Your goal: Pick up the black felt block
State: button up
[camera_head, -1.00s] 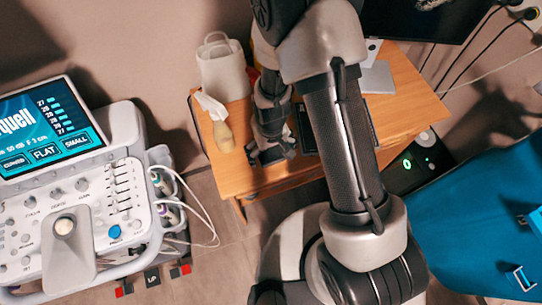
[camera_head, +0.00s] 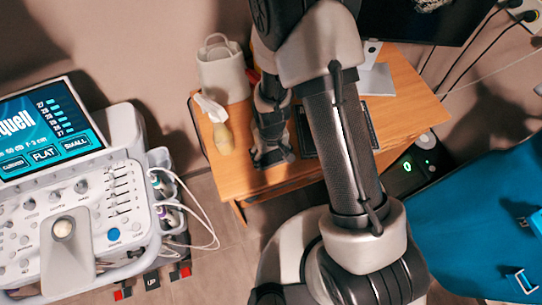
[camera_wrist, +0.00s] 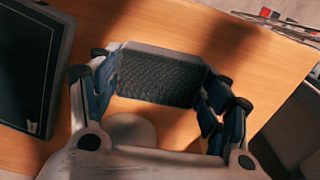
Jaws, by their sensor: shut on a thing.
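The black felt block (camera_wrist: 158,76) shows in the wrist view as a dark, textured block with a paler grey edge, between the two fingers. My gripper (camera_wrist: 162,90) is shut on it, with one finger at each side. In the head view my gripper (camera_head: 272,158) points down at the front part of the wooden desk. The block cannot be made out there behind the fingers. I cannot tell whether the block still touches the desk.
The wooden desk (camera_head: 234,178) also carries a white jug-like container (camera_head: 222,72), a pale bottle (camera_head: 223,138) and a dark flat panel (camera_wrist: 28,62) close beside the gripper. A monitor (camera_head: 420,18) stands at the back. An ultrasound console (camera_head: 80,205) stands left, a blue couch (camera_head: 470,225) right.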

aim_at(271, 155)
jog(key=shift+r, duration=0.1)
notch_tip(271, 155, up, 20)
jog(key=p, duration=0.6)
jog(key=o, duration=0.3)
jog(key=shift+w, duration=0.1)
jog(key=c, duration=0.4)
jog(key=w+d+m, duration=0.1)
jog(key=d, duration=0.2)
jog(key=w+d+r+m, duration=0.1)
jog(key=w+d, duration=0.1)
jog(key=d, duration=0.2)
jog(key=w+d+m+b, duration=0.1)
jog(key=w+d, duration=0.1)
jog(key=d, duration=0.2)
jog(key=shift+w+r+m, duration=0.2)
jog(key=shift+r+m, duration=0.1)
jog(key=shift+r, duration=0.1)
